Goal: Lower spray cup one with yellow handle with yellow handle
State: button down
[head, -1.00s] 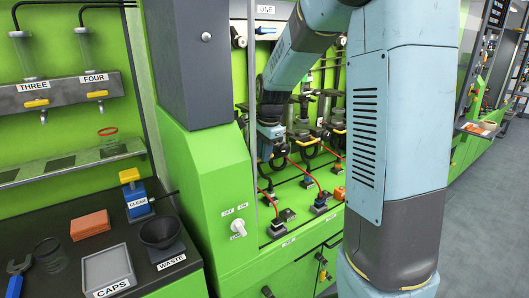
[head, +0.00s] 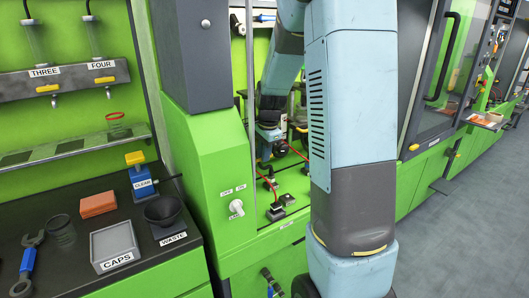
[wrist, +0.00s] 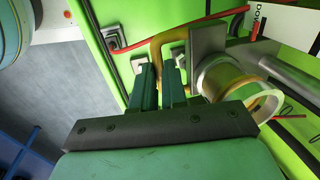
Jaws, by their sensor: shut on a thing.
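In the wrist view, the two green fingers of my gripper (wrist: 160,88) are close together, shut on the yellow handle (wrist: 157,48), a bent bar seen just beyond the fingertips. A round, yellowish cup (wrist: 222,80) with a pale ring lies right of the fingers, beside a grey metal block (wrist: 207,42). I take it for spray cup one; the joint between handle and cup is not clear. In the head view, my gripper (head: 268,138) is inside the bench opening, low and partly hidden; the handle and cup cannot be made out there.
The green housing (head: 205,180) and a thin upright edge (head: 250,70) stand close left of my arm. Red hoses (head: 272,187) and small blocks (head: 276,213) are on the bench floor. A glass door (head: 432,55) is at right. Grey floor (head: 460,235) is open.

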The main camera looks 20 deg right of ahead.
jog(key=c, duration=1.4)
grip_release()
jog(key=shift+w+f, duration=0.15)
jog(key=shift+w, duration=0.05)
jog(key=shift+o, duration=1.2)
jog(key=shift+s, duration=0.1)
notch_tip(320, 180, up, 14)
jog(key=s, duration=0.2)
jog(key=shift+s+d+f, duration=0.15)
jog(key=shift+f, duration=0.05)
